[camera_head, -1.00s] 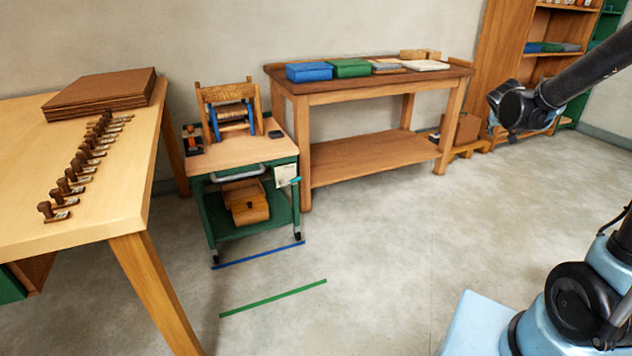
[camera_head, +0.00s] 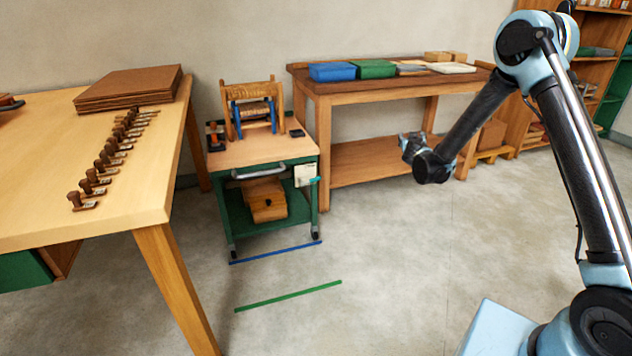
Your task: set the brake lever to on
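A green cart (camera_head: 318,215) with a wooden top stands between two tables. A small teal piece (camera_head: 315,181) sticks out at its right front side, beside a white tag (camera_head: 304,174). It may be the brake lever, but it is too small to tell its setting. My gripper (camera_head: 404,146) hangs in the air to the right of the cart, in front of the wooden workbench, apart from the cart. It is small and dark, and its finger opening cannot be made out.
A wooden frame (camera_head: 230,106) and a grey handle (camera_head: 260,171) are on the cart. The left table (camera_head: 110,222) holds stamps and brown boards. The workbench (camera_head: 340,90) stands behind my gripper. Floor in front of the cart is clear, with blue and green lines.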

